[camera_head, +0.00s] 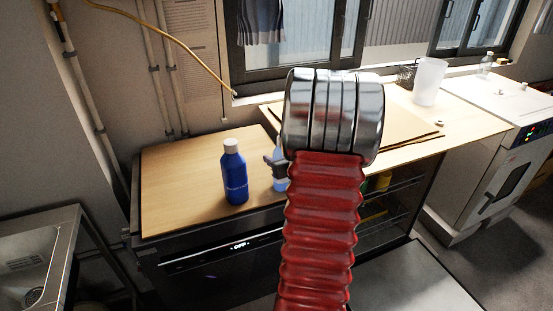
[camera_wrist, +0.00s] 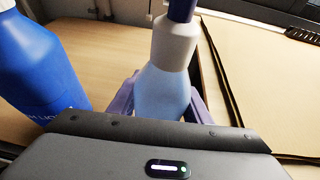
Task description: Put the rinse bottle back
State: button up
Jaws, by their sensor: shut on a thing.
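The rinse bottle (camera_wrist: 160,92) is pale blue with a white neck and a dark blue top. It looks upright in the wrist view, between the purple fingers of my gripper (camera_wrist: 158,104), which is shut on it. In the head view a small part of the rinse bottle (camera_head: 280,183) and my gripper (camera_head: 273,166) show over the wooden worktop (camera_head: 180,165); my red arm sleeve and metal rings hide the rest. I cannot tell whether its base touches the worktop.
A dark blue bottle (camera_head: 234,174) with a white cap stands just left of my gripper; it also shows in the wrist view (camera_wrist: 38,65). Brown flat boards (camera_head: 400,125) lie to the right. A white jug (camera_head: 429,82) stands farther right. The worktop's left part is clear.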

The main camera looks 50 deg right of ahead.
jog(key=o, duration=1.3)
jog(key=shift+f, duration=0.1)
jog(key=shift+o, duration=0.2)
jog(key=v, duration=1.2)
